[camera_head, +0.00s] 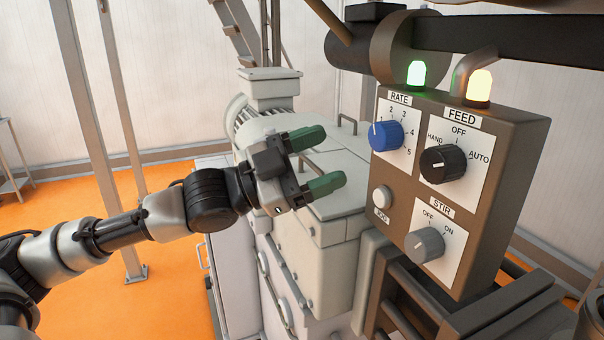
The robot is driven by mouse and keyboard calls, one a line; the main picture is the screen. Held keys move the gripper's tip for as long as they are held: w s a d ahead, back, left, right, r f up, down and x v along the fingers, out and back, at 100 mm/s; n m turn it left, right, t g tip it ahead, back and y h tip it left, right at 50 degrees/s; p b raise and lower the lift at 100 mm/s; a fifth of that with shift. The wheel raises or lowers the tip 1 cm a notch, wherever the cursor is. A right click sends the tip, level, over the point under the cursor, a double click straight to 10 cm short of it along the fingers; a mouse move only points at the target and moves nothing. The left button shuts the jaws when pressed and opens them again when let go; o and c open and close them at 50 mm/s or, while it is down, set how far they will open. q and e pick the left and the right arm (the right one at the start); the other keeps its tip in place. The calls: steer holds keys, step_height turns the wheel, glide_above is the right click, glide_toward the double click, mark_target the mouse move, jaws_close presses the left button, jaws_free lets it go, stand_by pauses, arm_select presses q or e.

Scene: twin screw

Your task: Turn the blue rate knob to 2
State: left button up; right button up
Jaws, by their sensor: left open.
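The blue rate knob (385,136) sits on a white RATE plate at the upper left of the brown control panel (517,135). The numbers 2 to 5 run around it from top to lower right. A pale mark shows on the knob's left side, away from the 2; its exact setting is hard to read. My left gripper (333,156) is open and empty, with green fingertips pointing right toward the panel. It appears left of the knob, apart from it. My right gripper is out of view.
The FEED selector (442,164) is right of the rate knob. The STIR selector (424,244) and a pale push button (381,199) are below. Green (416,74) and yellow (479,86) lamps stand on top. A grey machine housing (322,190) lies behind and below my gripper.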

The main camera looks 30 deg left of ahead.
arm_select(q)
steer(key=shift+b+v, duration=0.3)
steer(key=shift+v, duration=1.15)
